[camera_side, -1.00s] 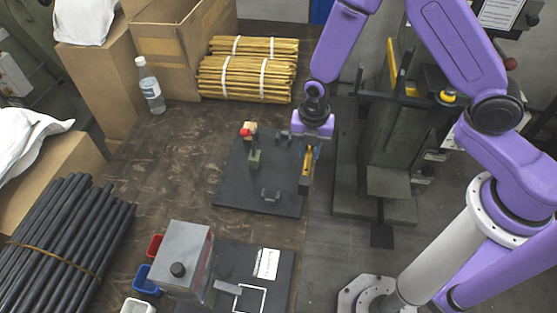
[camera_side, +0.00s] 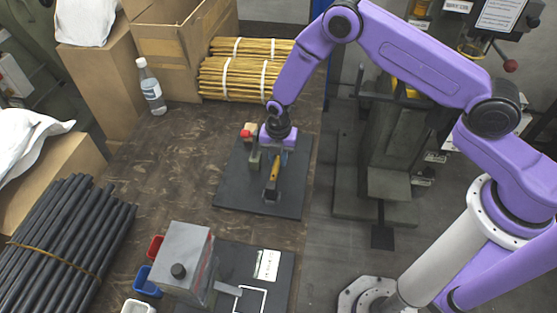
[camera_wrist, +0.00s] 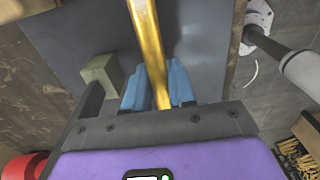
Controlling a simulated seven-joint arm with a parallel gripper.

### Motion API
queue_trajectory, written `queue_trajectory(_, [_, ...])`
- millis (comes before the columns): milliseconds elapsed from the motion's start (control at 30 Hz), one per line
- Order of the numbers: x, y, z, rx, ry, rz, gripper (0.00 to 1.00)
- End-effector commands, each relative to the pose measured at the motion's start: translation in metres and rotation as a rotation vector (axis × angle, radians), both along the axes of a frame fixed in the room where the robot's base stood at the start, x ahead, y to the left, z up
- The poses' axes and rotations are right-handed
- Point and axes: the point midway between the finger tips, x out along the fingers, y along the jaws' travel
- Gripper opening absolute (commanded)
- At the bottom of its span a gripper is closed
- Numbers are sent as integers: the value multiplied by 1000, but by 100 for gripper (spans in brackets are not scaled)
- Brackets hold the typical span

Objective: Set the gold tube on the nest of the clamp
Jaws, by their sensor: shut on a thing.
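I cannot tell whether tube and nest touch. In the wrist view the gold tube (camera_wrist: 149,45) runs between the blue fingers of my gripper (camera_wrist: 158,88), which is shut on it. The clamp has a dark base plate (camera_side: 231,190) and an upright post (camera_side: 253,160) with a red knob, just left of my gripper. The wrist view shows the clamp's greenish block (camera_wrist: 102,75) left of the fingers. My gripper partly hides the clamp.
A grey box-shaped device (camera_side: 182,257) on a dark plate stands at the front, with small bins (camera_side: 145,281) on its left. Black tubes (camera_side: 65,235) lie at far left. Gold bundles (camera_side: 235,78), a bottle (camera_side: 151,88) and a carton (camera_side: 165,40) are behind. The bench left of the clamp is clear.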

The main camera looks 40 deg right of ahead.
Motion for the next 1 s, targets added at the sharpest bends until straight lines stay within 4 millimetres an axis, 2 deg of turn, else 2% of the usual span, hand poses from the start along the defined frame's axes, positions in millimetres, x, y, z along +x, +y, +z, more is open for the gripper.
queue_trajectory(167, [0,0,-17,1,-1,0,0])
queue_trajectory(567, [0,0,-20,1,-1,0,0])
queue_trajectory(600, [0,0,-21,1,-1,0,31])
queue_trajectory(667, [0,0,-20,1,-1,0,50])
queue_trajectory(1000, [0,0,-19,0,-1,0,50])
